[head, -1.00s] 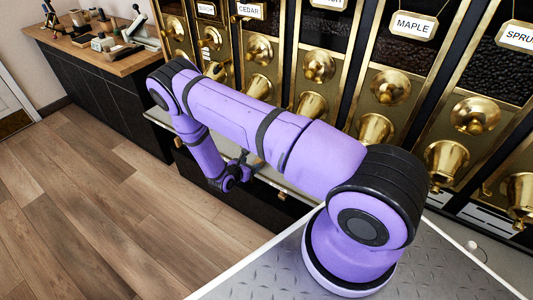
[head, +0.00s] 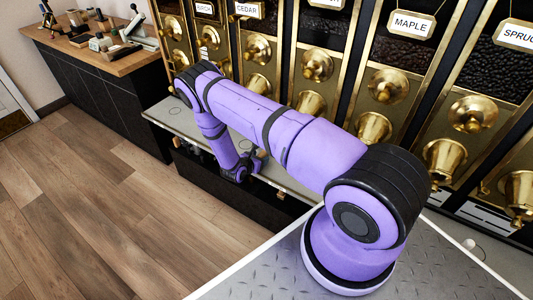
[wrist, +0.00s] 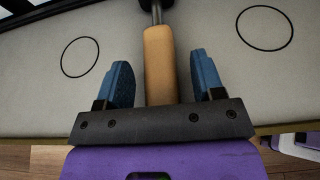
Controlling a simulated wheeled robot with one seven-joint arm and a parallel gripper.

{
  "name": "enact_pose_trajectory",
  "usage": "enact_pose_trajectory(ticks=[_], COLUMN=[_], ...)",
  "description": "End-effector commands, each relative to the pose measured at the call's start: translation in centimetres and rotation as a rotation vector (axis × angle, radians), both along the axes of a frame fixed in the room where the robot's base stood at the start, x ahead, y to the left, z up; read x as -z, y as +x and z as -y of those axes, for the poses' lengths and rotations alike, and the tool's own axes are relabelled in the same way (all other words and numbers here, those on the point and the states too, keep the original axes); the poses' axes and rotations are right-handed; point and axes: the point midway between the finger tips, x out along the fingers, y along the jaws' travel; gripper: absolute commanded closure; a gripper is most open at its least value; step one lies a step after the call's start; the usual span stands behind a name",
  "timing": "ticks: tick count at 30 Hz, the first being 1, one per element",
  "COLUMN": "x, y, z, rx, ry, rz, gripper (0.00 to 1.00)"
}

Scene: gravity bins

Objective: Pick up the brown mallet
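A tan-brown handle, which looks like the mallet's (wrist: 160,62), lies on the pale counter in the wrist view. It runs up to a dark metal neck and a dark part at the top edge, which is cut off. My gripper (wrist: 163,72) is open, with one blue finger on each side of the handle and a visible gap on both sides. In the head view my gripper (head: 240,171) is low over the counter's front edge, mostly hidden by my own wrist. I cannot make out the mallet clearly there.
The pale counter (head: 185,121) runs under brass-fronted gravity bins (head: 318,64). Black circle outlines (wrist: 80,57) mark the counter on both sides of the handle. A wooden-topped bench (head: 126,63) with small items stands at the far left. The wooden floor (head: 110,210) is clear.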

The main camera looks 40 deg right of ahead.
Motion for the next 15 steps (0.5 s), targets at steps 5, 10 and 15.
enact_pose_trajectory(ticks=[5, 10, 15], x=[-0.02, -0.04, -0.06], y=[0.0, 0.02, 0.02], z=[-0.01, -0.01, -0.01], rx=[0.0, 0.0, 0.0], ry=[0.0, -0.001, -0.001], rz=[0.0, 0.001, 0.001], gripper=[0.8, 1.0, 1.0])
